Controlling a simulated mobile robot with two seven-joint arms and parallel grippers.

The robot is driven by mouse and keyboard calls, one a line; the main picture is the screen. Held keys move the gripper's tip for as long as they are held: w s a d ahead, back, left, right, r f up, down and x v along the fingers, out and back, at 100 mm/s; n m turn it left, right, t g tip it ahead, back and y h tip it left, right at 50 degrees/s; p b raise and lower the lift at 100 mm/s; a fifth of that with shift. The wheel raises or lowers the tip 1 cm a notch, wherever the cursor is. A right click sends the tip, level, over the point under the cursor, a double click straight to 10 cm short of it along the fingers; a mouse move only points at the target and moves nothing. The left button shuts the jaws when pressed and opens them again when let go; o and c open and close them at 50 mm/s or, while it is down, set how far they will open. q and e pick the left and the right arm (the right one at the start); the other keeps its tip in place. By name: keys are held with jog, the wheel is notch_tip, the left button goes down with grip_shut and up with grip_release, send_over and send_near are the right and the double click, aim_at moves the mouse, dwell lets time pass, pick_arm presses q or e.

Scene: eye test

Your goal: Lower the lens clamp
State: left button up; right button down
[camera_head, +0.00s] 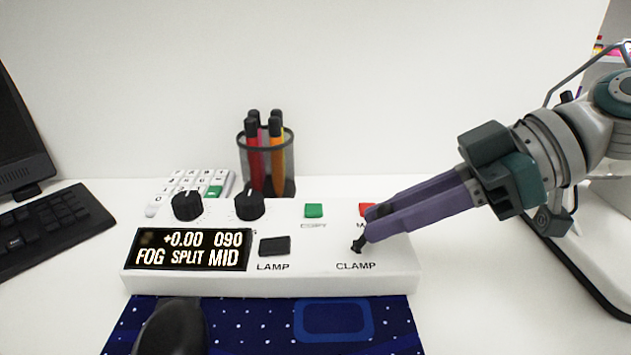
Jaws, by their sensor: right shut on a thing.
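A white control box (330,283) stands on the desk, with a small black clamp lever (357,246) above the printed word CLAMP. My right gripper (371,225) comes in from the right, its purple fingers shut on the clamp lever. The lever's tip shows just past the fingertips; the rest is hidden by them. The fingers also cover part of a red button (366,208). The display (192,249) reads +0.00, 090, FOG, SPLIT and MID. My left gripper is not in view.
The box also carries two black knobs (250,205), a black LAMP switch (275,246) and a green COPY button (314,210). Behind stand a pen holder (285,165) and a white calculator (204,184). A black mouse (172,330) lies on a blue mat (260,330). A keyboard (50,230) is left.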

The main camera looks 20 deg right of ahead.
jog(key=c, duration=0.8)
grip_release()
